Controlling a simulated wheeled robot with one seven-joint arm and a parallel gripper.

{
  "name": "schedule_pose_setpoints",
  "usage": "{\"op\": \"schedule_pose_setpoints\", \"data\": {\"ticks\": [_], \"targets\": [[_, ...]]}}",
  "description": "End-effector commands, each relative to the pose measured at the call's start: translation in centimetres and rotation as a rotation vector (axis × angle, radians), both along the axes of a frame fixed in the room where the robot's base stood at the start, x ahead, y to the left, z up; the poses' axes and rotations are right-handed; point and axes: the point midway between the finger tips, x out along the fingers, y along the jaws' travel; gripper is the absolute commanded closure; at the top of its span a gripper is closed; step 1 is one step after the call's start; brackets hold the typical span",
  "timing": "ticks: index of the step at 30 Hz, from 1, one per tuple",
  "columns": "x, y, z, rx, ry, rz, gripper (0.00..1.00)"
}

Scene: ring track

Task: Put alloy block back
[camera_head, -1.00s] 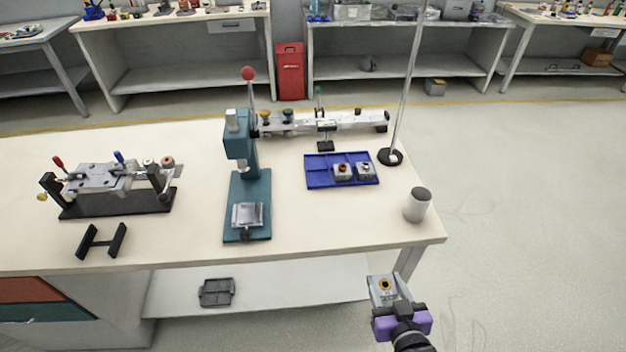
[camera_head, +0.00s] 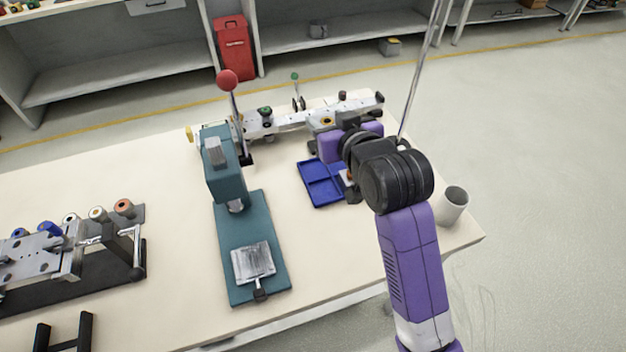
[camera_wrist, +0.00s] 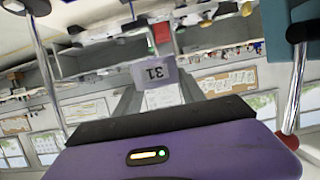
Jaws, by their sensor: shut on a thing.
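My gripper (camera_head: 318,133) is high in the head view, over the back of the bench near the blue tray (camera_head: 321,190). It is shut on a light metal block (camera_head: 325,119) with an orange-ringed hole, taken to be the alloy block. The block shows against the rail fixture behind; its height above the bench is hard to tell. In the wrist view, a grey face marked 31 (camera_wrist: 163,72) shows beyond the purple gripper body. The tray's left compartments are empty. My arm hides its right part, where a block (camera_head: 348,179) partly shows.
A teal press (camera_head: 225,170) with a red-knobbed lever stands left of the tray. The white rail fixture (camera_head: 283,121) runs behind it. A thin metal pole (camera_head: 418,75) rises at right, near a grey cup (camera_head: 453,204).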

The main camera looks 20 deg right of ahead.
Motion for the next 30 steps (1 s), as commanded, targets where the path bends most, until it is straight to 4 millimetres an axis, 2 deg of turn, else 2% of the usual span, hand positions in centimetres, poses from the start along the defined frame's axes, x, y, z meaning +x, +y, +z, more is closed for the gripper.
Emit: {"op": "schedule_pose_setpoints", "data": {"ticks": [15, 19, 26, 30], "targets": [[-0.1, 0.0, -11.8, 0.0, 0.005, 0.0, 1.0], [0.0, 0.0, -14.0, 0.0, 0.002, 0.0, 1.0], [0.0, 0.0, -15.8, 0.0, 0.0, 0.0, 1.0], [0.0, 0.0, -17.8, 0.0, 0.002, 0.0, 1.0]]}}
